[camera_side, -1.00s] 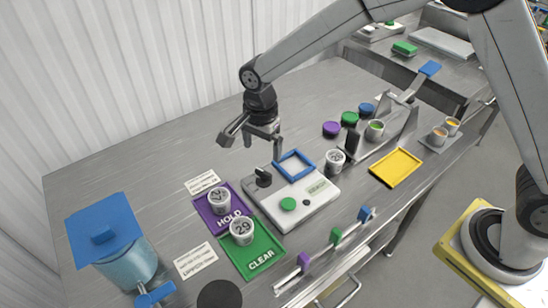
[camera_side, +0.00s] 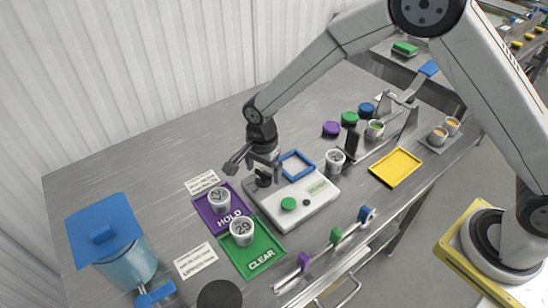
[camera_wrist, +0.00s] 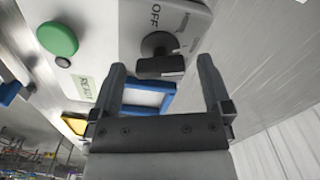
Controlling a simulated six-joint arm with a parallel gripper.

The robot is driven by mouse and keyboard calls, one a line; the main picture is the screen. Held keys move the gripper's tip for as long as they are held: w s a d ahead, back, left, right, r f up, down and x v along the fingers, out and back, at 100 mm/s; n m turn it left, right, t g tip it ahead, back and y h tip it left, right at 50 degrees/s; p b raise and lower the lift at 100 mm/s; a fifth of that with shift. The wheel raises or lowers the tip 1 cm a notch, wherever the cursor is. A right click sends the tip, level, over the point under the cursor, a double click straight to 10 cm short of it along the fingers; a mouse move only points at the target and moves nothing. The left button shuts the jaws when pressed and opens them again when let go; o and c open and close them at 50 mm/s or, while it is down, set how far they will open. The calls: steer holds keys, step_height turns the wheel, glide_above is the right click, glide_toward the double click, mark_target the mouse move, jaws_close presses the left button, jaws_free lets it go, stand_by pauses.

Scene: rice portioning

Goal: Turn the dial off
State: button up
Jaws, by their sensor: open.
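The black dial (camera_wrist: 160,56) sits on the white machine panel beside the printed word OFF in the wrist view. In the side view the dial (camera_side: 263,179) is partly covered by my gripper (camera_side: 253,168), which is low over that end of the white machine (camera_side: 312,207). My gripper (camera_wrist: 162,75) is open, with one finger on each side of the dial's handle in the wrist view. I cannot tell whether either finger touches it. A green button (camera_wrist: 58,38) and a label reading READY (camera_wrist: 84,88) are on the same panel.
A lidded blue container (camera_side: 125,262) stands at front left.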

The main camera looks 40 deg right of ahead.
steer(key=c, duration=1.2)
steer(key=shift+c, duration=0.2)
steer(key=shift+n, duration=0.4)
steer(key=n, duration=1.2)
steer(key=shift+n, duration=0.3)
steer(key=n, duration=0.4)
steer(key=shift+n, duration=0.3)
